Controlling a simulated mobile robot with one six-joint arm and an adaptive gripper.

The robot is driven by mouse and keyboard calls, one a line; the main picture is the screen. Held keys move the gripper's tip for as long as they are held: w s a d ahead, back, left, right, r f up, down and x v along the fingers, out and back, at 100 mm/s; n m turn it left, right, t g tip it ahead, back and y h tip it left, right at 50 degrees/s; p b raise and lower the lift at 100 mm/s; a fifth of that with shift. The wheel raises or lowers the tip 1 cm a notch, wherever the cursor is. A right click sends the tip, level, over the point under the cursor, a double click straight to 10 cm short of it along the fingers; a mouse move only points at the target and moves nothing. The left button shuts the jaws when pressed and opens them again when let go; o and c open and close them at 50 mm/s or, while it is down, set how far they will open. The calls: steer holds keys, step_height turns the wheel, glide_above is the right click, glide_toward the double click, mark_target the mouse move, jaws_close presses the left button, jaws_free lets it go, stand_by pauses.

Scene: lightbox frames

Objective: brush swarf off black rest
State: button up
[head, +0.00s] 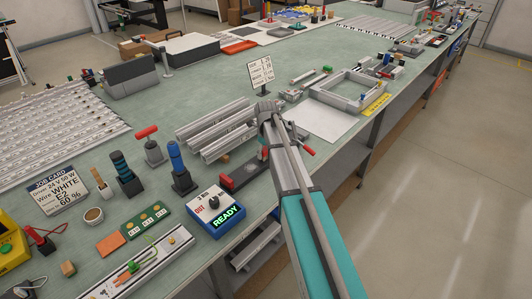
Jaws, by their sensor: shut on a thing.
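My arm reaches in from the lower right, and my gripper (264,153) points down near the bench's front edge. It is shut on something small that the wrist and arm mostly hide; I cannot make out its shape. Just below and to the left of the gripper lies a low dark block (251,172) with a red end (227,183), which looks like the black rest. The arm covers its right part. I cannot make out any swarf on it at this size, nor tell whether the held thing touches it.
A blue box reading READY (218,213) stands close left of the dark block. Upright tools in holders (179,168) stand further left. Aluminium profiles (215,125) lie behind the gripper. A red-tipped handle (308,152) shows right of the wrist. Open floor lies right of the bench.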

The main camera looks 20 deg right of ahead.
mark_target(247, 171)
steer(key=shift+f, duration=0.15)
steer(key=shift+s+a, duration=0.1)
steer(key=shift+s, duration=0.05)
steer(key=shift+s+a, duration=0.45)
steer(key=shift+a, duration=0.3)
steer(key=shift+s+a, duration=0.4)
steer(key=shift+a, duration=0.3)
steer(key=shift+s+a, duration=0.5)
steer(key=shift+a, duration=0.3)
steer(key=shift+s+a, duration=0.5)
steer(key=shift+a, duration=0.25)
steer(key=shift+s+a, duration=0.45)
steer(key=shift+a, duration=0.3)
steer(key=shift+s+a, duration=0.4)
steer(key=shift+a, duration=0.35)
